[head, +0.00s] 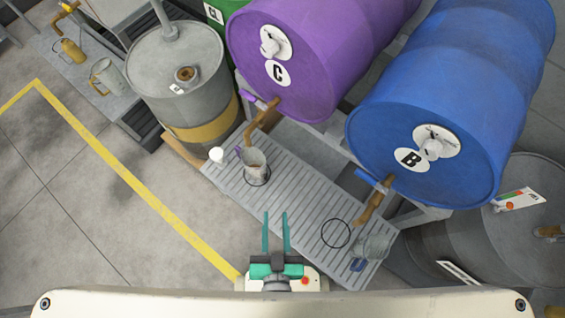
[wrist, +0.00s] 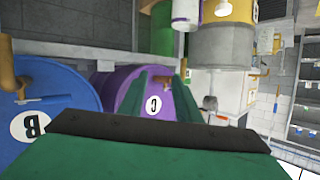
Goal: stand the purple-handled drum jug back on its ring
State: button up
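Blue drum B (head: 440,110) lies right of drum C. A blue-handled jug (head: 373,247) is at the grating's right, beside an empty ring (head: 336,233). The grating (head: 300,190) between the rings is clear.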

jog(key=shift+n+t, duration=0.4)
jog(key=shift+t, duration=0.2)
jog(key=r, duration=0.1)
jog(key=s+d+r, duration=0.1)
jog(key=r, duration=0.1)
jog(key=s+d+r, duration=0.1)
jog(key=r, duration=0.1)
jog(key=shift+r, duration=0.15)
jog(key=shift+w+a, duration=0.1)
